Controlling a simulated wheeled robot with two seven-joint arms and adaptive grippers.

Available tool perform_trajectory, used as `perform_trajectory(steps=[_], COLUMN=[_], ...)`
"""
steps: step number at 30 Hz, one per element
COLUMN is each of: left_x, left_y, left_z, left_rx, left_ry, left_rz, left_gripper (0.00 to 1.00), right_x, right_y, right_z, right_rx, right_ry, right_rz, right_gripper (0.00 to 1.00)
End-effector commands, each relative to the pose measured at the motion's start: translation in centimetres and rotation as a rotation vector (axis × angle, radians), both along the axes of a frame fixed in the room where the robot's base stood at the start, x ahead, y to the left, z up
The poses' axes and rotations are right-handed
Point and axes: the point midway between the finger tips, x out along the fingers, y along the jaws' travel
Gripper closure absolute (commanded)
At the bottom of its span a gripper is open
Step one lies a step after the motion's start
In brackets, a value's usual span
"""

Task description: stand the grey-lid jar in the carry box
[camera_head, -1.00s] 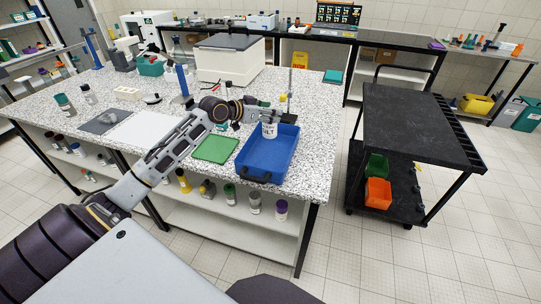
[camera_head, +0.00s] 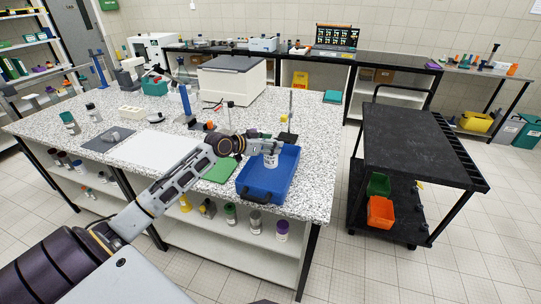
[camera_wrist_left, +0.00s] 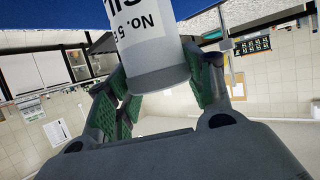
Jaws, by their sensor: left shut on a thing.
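A white labelled jar (camera_head: 271,160) is in my left gripper (camera_head: 268,147), over the far part of the blue carry box (camera_head: 262,193). In the left wrist view, the jar (camera_wrist_left: 150,45) sits upright relative to the gripper's frame, between two green-padded fingers, with a grey end towards the camera and "No. 5" partly visible on its label. The left gripper (camera_wrist_left: 160,85) is shut on it. The far side of the box is partly hidden by the gripper and jar. I cannot tell whether the jar's base touches the box floor. My right gripper is out of view.
A green mat (camera_head: 220,170) lies left of the box. A stand with a thin upright rod (camera_head: 290,112) is just behind it. A black cart (camera_head: 415,145) stands to the right, across a floor gap.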

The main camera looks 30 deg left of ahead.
Motion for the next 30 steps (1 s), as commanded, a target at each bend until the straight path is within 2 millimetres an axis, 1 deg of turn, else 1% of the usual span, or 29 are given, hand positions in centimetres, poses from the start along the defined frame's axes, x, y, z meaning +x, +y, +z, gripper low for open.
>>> perform_trajectory(steps=[8, 11, 14, 22, 25, 30], left_x=[0.0, 0.0, 0.0, 0.0, 0.0, 0.0], left_y=[0.0, 0.0, 0.0, 0.0, 0.0, 0.0], left_z=[0.0, -0.3, -1.1, -4.2, -4.8, -5.0], left_rx=[0.001, 0.000, -0.001, -0.001, 0.000, 0.001], left_ry=[-0.001, -0.001, 0.000, 0.002, -0.001, -0.002], left_rz=[0.000, 0.000, 0.000, 0.001, 0.001, 0.001], left_gripper=[0.87, 0.87, 0.87, 0.87, 0.87, 0.87], right_x=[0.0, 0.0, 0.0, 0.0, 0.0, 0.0], right_y=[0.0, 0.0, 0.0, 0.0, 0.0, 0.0], right_z=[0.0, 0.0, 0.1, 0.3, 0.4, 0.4], right_rx=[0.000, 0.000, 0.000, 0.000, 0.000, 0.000], right_ry=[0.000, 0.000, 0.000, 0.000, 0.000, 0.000], right_rz=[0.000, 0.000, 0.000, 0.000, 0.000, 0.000], right_gripper=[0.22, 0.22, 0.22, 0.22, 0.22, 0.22])
